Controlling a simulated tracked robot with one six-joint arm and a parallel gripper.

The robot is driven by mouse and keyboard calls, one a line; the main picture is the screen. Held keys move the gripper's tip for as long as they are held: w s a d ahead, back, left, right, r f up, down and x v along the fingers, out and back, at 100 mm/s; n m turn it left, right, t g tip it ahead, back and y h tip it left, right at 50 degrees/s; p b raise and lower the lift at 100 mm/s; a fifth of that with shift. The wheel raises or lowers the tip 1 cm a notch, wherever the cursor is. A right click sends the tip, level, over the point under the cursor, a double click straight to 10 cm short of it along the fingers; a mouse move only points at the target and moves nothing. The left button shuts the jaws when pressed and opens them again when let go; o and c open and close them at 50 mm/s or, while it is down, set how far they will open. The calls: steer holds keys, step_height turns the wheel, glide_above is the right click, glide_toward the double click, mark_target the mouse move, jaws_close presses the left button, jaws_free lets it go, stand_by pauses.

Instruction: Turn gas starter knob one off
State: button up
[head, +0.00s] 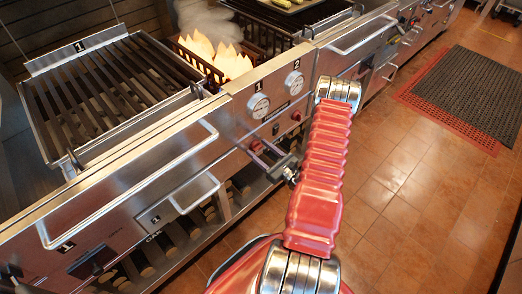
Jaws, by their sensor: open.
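A red knob (256,146) sits on the steel front panel below the gauge marked 1 (258,105); I take it for gas starter knob one. Its turned position is too small to tell. My gripper (261,152) is open, with its fingers pointing at this knob from the lower right. The fingertips are at or very near the knob; I cannot tell whether they touch it. A second red knob (296,116) sits below the gauge marked 2 (294,82), up and right of my gripper.
Flames (215,57) and smoke rise behind the panel. A slatted grill grate (110,88) marked 1 lies at left. Bar handles (130,195) stick out from the front. Tiled floor (400,195) is clear at right, with a mat (470,95) beyond.

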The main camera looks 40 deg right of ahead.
steer(key=shift+c, duration=0.3)
steer(key=c, duration=0.9)
steer(key=shift+d, duration=0.15)
steer(key=shift+c, duration=0.4)
